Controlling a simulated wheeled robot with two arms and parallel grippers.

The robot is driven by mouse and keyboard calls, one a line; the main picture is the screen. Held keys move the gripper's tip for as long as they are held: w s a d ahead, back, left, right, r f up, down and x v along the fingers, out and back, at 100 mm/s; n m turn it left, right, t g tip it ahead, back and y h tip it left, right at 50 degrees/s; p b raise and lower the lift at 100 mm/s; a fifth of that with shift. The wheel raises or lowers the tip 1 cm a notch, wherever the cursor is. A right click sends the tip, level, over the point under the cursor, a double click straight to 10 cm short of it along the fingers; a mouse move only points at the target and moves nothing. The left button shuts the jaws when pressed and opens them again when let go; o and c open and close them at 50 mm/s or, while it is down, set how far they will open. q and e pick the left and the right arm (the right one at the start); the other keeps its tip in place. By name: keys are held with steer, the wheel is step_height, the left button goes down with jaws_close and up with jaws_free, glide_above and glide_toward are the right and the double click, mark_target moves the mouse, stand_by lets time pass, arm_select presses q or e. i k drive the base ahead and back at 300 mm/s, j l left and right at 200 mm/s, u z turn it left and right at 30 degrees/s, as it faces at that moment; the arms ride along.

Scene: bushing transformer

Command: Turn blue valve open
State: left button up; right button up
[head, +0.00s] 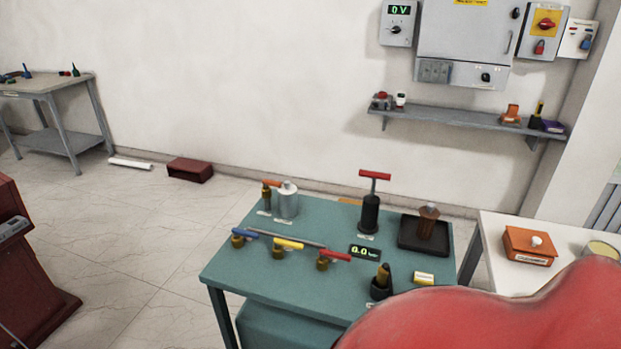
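The blue valve (241,236) stands at the left front of the teal table (340,278). It has a brass body and a blue lever handle that points to the right, level with the table top. A yellow-handled valve (285,245) and a red-handled valve (331,258) stand in a row to its right. Neither of my grippers shows in the head view. A large red rounded shape fills the lower right corner and hides the table's front right edge.
On the table are a hand pump (370,205), a dark tray (402,240) with a brown bushing, a silver canister (287,202) and a gauge reading 0.0 (364,252). A white table (570,235) stands right.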

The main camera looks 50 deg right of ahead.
mark_target(235, 232)
steer(key=z, duration=1.15)
